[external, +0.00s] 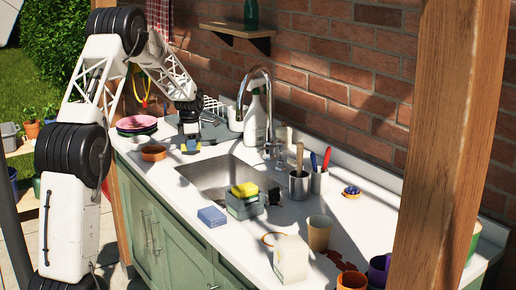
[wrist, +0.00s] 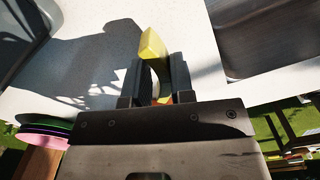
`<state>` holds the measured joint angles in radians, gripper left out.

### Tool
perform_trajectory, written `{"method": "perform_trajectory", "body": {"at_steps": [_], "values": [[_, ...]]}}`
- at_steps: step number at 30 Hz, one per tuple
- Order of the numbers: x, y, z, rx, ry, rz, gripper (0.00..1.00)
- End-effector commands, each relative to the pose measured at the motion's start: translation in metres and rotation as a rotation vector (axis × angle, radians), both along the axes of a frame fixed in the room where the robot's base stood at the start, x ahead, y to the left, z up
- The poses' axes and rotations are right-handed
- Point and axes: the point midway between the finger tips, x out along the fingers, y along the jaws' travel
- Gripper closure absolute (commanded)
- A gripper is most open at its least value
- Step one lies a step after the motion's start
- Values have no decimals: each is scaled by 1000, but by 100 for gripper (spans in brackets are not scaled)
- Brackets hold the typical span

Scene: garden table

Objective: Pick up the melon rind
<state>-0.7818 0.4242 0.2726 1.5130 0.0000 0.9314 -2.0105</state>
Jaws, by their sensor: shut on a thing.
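My gripper (external: 190,146) is over the counter at the left of the sink in the external view. In the wrist view my gripper (wrist: 158,75) has its two dark fingers on either side of a yellow piece, which I take to be the melon rind (wrist: 152,45). The fingers are shut on it, and its yellow end sticks out past the fingertips. Its pale, curved lower part shows between the fingers.
An orange bowl (external: 153,153) and stacked plates (external: 136,124) are left of my gripper. The sink (external: 215,176) lies in front, with a tall faucet (external: 267,110) behind it. A yellow sponge (external: 244,189), a blue sponge (external: 212,216) and cups stand further right.

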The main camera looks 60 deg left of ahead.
Motion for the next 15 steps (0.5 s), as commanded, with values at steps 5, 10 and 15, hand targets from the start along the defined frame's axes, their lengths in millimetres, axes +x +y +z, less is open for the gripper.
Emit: {"method": "perform_trajectory", "body": {"at_steps": [5, 10, 15], "values": [[-6, -6, 14, -1, 0, 0, 100], [-22, -21, 17, 0, 0, 0, 100], [-40, -38, 19, 0, 0, 0, 100]]}}
